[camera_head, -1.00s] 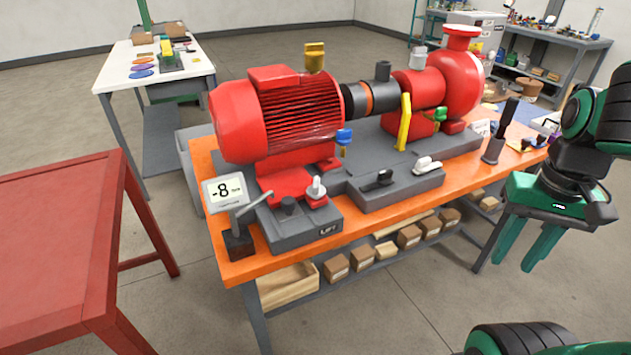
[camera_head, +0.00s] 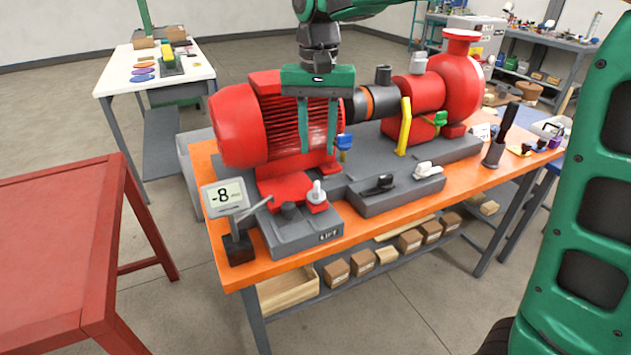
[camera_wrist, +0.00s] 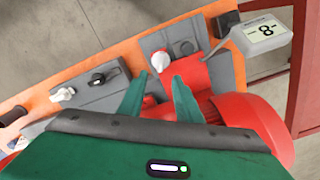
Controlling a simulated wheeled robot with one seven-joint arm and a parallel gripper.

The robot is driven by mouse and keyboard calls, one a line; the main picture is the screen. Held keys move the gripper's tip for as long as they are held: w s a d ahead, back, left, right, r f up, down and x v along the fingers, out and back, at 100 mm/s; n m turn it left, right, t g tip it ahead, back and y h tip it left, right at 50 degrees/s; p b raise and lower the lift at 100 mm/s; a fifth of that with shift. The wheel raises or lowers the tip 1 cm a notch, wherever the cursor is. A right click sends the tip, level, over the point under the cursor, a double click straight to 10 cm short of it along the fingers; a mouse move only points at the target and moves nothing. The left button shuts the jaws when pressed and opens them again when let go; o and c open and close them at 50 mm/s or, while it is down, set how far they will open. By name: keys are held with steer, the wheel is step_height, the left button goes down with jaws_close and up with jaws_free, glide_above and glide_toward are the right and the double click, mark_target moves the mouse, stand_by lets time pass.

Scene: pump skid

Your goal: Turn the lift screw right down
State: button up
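The grey block marked LIFT (camera_head: 300,236) sits at the front left of the orange bench. I cannot tell for sure which one is the lift screw. My gripper (camera_head: 318,148) points down in front of the red motor (camera_head: 238,125), above the white knob. Its fingers are apart with nothing held.
A second grey block (camera_head: 395,192) with black and white knobs lies to the right. A blue-handled valve (camera_head: 344,142) and yellow bar (camera_head: 404,126) stand nearby. A red table (camera_head: 60,235) is at left.

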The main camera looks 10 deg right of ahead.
mark_target(316, 186)
step_height(316, 186, down, 11)
steer(key=shift+a+r, duration=0.1)
steer(key=shift+r, duration=0.05)
stand_by(0.4)
jaws_close()
